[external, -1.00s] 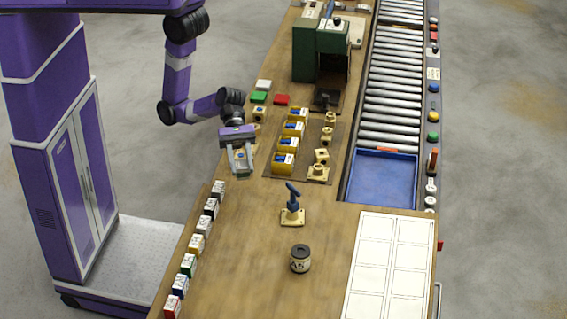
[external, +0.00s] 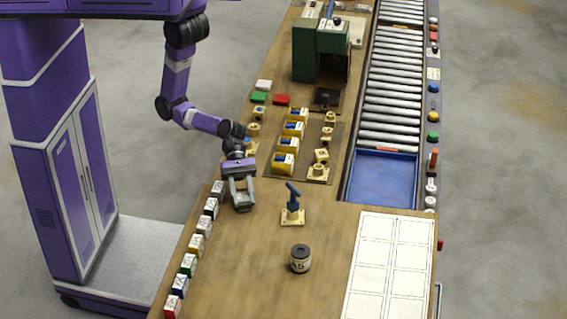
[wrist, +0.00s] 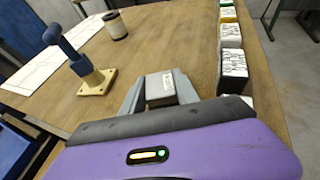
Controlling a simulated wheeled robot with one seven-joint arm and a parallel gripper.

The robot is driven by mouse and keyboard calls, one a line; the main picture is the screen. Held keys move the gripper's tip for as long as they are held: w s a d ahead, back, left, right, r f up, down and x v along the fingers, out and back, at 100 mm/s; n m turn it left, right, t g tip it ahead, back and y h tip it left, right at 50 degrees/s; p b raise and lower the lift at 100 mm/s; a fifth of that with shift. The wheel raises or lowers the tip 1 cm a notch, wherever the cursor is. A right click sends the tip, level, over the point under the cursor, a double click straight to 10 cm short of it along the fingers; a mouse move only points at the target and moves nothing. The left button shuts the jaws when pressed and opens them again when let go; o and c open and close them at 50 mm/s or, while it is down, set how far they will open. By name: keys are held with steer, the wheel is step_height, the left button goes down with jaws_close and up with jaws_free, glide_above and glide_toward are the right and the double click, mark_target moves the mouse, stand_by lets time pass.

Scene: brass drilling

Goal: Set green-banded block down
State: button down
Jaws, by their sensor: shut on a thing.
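My gripper (external: 243,203) is low over the near left part of the bench, to the right of the row of blocks. In the wrist view my gripper (wrist: 162,82) is shut on a small block (wrist: 160,92) with a pale, lettered face and a darker grey side. No green band shows on the held block from here. I cannot tell whether it touches the bench top. A block with a green band (external: 188,265) stands in the row along the bench's left edge; green also shows at the far end of that row in the wrist view (wrist: 227,3).
The row also has white, black (external: 211,207), yellow, blue and red blocks. A blue-handled clamp (external: 292,208) and a dark jar (external: 300,260) stand to the right. A tray with yellow holders (external: 286,162) lies behind. Bare bench (external: 240,265) is free in front.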

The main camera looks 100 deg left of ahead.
stand_by(0.3)
steer(key=c, duration=0.9)
jaws_free()
steer(key=shift+f, duration=0.1)
